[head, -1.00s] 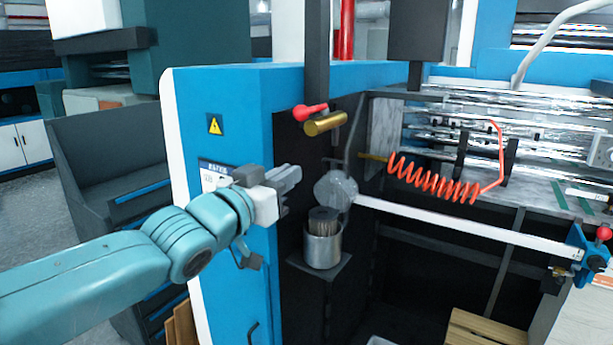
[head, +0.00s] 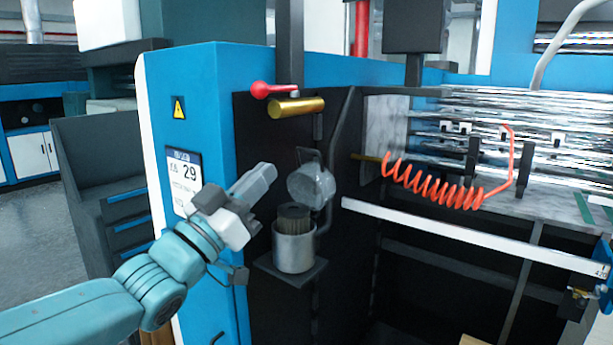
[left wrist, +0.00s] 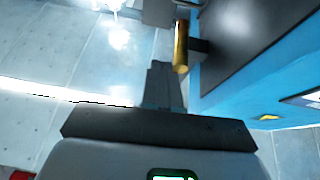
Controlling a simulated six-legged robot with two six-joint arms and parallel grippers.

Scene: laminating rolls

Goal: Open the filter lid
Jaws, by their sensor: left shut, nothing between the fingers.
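The filter is a metal cup (head: 294,250) on a small dark bracket on the machine's black side panel, in the head view. Its round, greyish lid (head: 312,186) stands raised and tilted above the cup, and the ribbed filter element (head: 294,217) shows in the cup's open mouth. My left gripper (head: 268,172) is shut and empty, pointing up and right, a little left of the lid, with a visible gap between them. In the left wrist view its shut fingers (left wrist: 160,84) show, but the filter does not. My right gripper is not in view.
A red-handled lever (head: 272,90) and a brass cylinder (head: 297,107) sit above the lid; the brass cylinder also shows in the left wrist view (left wrist: 181,46). A dark curved pipe (head: 339,150) runs beside the lid. An orange coiled hose (head: 430,183) hangs to the right.

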